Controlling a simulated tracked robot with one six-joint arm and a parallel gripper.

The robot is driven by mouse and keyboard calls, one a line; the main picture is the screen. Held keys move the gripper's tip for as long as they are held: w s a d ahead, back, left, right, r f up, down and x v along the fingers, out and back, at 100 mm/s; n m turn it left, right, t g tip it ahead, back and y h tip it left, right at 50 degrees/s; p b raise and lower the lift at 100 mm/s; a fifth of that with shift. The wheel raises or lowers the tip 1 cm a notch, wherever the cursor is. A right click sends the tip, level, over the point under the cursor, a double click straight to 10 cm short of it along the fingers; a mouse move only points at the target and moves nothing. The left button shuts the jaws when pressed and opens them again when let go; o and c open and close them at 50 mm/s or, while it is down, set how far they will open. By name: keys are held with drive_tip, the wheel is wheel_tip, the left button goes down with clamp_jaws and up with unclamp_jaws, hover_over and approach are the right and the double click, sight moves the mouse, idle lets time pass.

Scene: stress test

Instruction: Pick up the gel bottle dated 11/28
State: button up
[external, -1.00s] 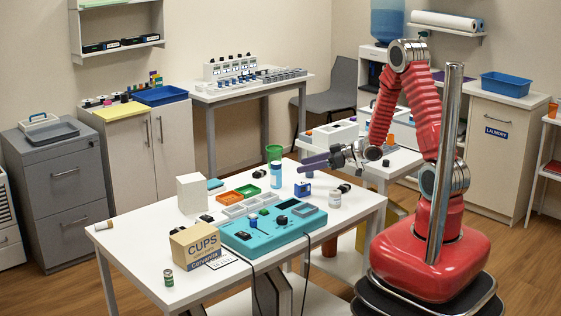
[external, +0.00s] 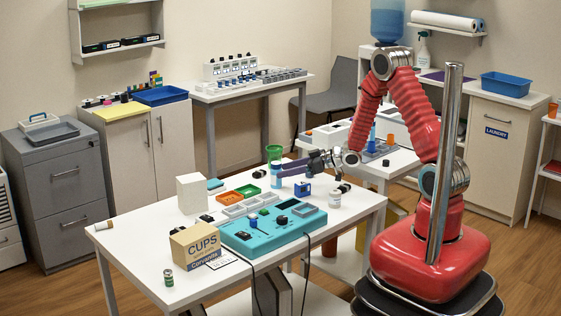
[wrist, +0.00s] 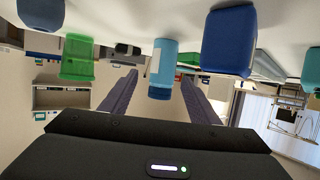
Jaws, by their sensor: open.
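A blue box (external: 303,188) stands below my gripper, with a white jar (external: 334,199) to its right. A teal device (external: 262,238) occupies the table's front.

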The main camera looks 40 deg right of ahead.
drive_tip(key=shift+x, duration=2.4)
drive_tip(key=shift+s+a, duration=0.15)
drive_tip(key=shift+c, duration=0.5)
drive_tip(key=c, duration=1.1)
drive_tip(key=shift+r, duration=0.1)
wheel_tip(320, 180, up, 10)
drive_tip(key=shift+f, duration=0.1)
